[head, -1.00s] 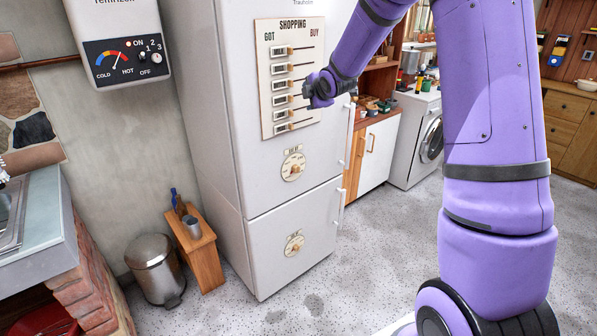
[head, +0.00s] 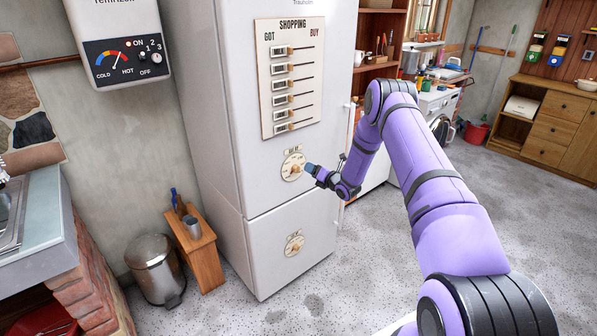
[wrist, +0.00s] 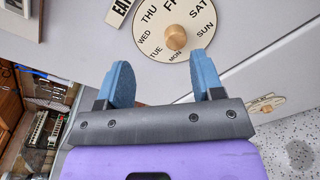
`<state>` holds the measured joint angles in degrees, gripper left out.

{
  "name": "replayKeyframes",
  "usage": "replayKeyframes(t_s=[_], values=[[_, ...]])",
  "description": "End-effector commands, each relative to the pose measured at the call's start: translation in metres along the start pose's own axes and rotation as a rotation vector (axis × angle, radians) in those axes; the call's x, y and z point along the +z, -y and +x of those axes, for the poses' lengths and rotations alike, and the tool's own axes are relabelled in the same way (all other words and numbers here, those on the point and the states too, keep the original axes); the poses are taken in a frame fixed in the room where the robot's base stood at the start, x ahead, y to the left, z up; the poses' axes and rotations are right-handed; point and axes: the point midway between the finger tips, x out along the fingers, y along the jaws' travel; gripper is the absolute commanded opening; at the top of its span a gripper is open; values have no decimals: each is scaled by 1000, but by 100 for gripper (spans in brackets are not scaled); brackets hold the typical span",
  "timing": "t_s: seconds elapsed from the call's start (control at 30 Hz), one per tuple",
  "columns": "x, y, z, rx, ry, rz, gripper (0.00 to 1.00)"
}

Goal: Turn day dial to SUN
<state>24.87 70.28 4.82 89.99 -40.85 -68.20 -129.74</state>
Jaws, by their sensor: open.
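The day dial (head: 293,167) is a round cream disc on the white fridge's upper door. It also shows in the wrist view (wrist: 193,16), with day names around a round wooden knob (wrist: 175,37). SUN reads at the disc's right and MON below the knob; the top edge is cut off. I cannot tell which day the knob points to. My gripper (head: 309,168) is just right of the dial in the head view. In the wrist view my gripper (wrist: 163,76) is open and empty, its blue fingers apart, with the knob beyond and between them.
A second dial (head: 294,245) is on the fridge's lower door. A shopping board (head: 291,77) with several sliders is above the day dial. A metal bin (head: 155,268) and a small wooden stand (head: 199,255) are left of the fridge.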

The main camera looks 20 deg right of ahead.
Motion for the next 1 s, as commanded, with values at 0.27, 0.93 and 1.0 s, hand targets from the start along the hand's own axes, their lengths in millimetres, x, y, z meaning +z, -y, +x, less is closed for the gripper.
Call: replayKeyframes(t_s=[0.27,0.93,1.0], values=[[-33,27,-10,60,33,-85,61],[-31,22,82,60,34,-88,61],[-30,21,88,61,35,-88,61]])
